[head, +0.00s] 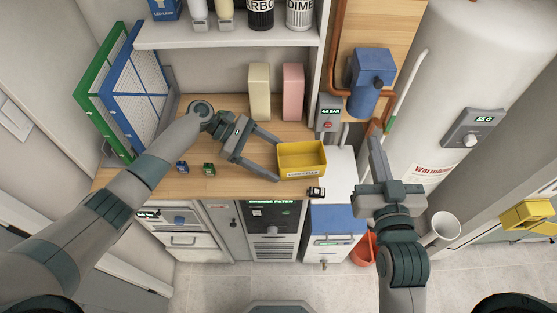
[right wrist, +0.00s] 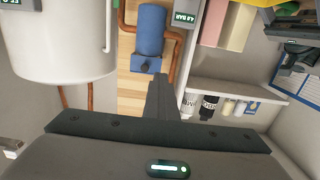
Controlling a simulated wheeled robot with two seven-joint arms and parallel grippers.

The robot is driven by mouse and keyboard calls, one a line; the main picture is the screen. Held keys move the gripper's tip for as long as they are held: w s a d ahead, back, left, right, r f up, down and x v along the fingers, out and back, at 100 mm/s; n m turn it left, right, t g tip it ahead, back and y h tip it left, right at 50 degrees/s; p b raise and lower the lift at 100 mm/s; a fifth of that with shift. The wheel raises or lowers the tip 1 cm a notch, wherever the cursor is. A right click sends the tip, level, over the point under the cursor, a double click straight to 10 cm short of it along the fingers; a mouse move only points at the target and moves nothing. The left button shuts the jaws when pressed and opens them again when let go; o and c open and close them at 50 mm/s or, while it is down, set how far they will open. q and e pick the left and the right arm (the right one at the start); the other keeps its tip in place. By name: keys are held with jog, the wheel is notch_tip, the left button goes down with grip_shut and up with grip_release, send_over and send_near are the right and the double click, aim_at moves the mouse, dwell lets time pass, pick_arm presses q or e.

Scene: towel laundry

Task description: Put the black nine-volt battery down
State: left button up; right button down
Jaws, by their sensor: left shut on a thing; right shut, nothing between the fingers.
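The black nine-volt battery (head: 316,193) is at the front right corner of the wooden worktop, just in front of the yellow bin (head: 302,171). No gripper touches it. My left gripper (head: 279,162) reaches over the worktop, its fingers spread wide. The fingertips sit at the back and front of the bin's left end, and it is shut on the bin. My right gripper (head: 376,140) is shut and empty, to the right of the worktop and apart from the battery. Its closed fingers (right wrist: 162,97) also show in the right wrist view, where the battery is not visible.
A blue block (head: 182,166) and a green block (head: 208,169) lie on the worktop at left. Cream (head: 259,92) and pink (head: 293,92) blocks stand at the back. A white tank (head: 460,90) and a blue pump (head: 371,68) are at right.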

dwell(0.8)
jog(key=c, duration=1.6)
grip_release()
jog(key=shift+f, duration=0.1)
jog(key=shift+c, duration=0.2)
jog(key=o, duration=0.6)
jog(key=shift+f, duration=0.25)
jog(key=shift+c, duration=0.2)
jog(key=shift+o, duration=0.4)
jog(key=shift+s+f, duration=0.1)
jog(key=shift+f, duration=0.25)
jog(key=s+a+f+m+g+h, duration=0.15)
jog(key=s+f, duration=0.25)
jog(key=f, duration=0.8)
jog(key=s+a+f+n+y, duration=0.1)
jog(key=s+a+f, duration=0.4)
jog(key=s+a, duration=0.2)
jog(key=shift+s+a+f, duration=0.2)
jog(key=shift+s+a, duration=0.15)
jog(key=shift+s, duration=0.8)
jog(key=shift+w+n+y, duration=0.1)
jog(key=shift+n+y, duration=0.15)
send_near(316, 193)
jog(key=shift+w+d+f, duration=0.2)
jog(key=shift+w, duration=0.45)
jog(key=shift+w+d+f, duration=0.15)
jog(key=shift+w+d, duration=0.05)
jog(key=shift+w, duration=0.4)
